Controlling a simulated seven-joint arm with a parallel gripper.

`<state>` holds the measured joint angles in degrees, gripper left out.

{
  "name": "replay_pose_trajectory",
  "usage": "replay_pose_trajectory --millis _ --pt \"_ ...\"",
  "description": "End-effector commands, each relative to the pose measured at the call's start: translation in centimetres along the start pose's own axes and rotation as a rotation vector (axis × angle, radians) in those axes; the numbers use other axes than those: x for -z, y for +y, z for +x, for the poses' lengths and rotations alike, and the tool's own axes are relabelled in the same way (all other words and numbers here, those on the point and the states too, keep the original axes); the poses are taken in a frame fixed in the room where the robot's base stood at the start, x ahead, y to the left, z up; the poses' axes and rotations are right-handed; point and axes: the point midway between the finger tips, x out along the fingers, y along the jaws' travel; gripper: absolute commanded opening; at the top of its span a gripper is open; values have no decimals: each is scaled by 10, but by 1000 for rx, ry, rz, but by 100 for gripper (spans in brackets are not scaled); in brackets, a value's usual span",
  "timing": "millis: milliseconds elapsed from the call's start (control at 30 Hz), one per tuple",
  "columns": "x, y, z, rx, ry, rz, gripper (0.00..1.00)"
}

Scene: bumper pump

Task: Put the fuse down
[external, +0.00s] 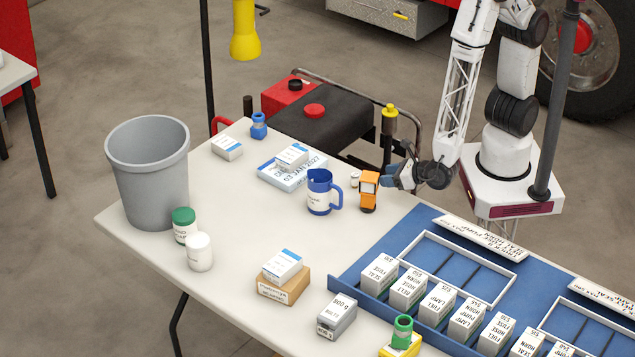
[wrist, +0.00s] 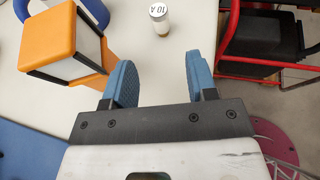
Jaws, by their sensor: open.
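The fuse (wrist: 159,18) is a small clear cylinder with a white cap marked "10 A". It stands upright on the white table, ahead of my fingertips and apart from them in the wrist view. In the external view the fuse (external: 354,179) is small, between the blue mug and the orange lantern. My gripper (wrist: 160,72) is open, with nothing between its two blue finger pads. In the external view my gripper (external: 392,177) is low at the table's back edge, just right of the orange lantern.
The orange lantern (external: 369,191) stands close to my gripper, and left of the fingers in the wrist view (wrist: 50,38). A blue mug (external: 320,191) is left of the fuse. A blue tray (external: 345,283) with labelled boxes fills the right. The table's middle front (external: 245,235) is clear.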

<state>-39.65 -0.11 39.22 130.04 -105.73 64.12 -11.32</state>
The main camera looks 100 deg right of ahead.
Motion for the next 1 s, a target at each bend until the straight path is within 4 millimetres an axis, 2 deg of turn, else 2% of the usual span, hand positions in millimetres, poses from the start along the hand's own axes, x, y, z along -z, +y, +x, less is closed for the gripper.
replay_pose_trajectory --millis 567,767,867,1000 --pt "-5 -3 1 16 1 19 52" --pt "-33 -22 5 113 8 135 52" --pt "-57 -41 7 202 18 246 52" --pt "-95 -77 5 357 36 451 52"
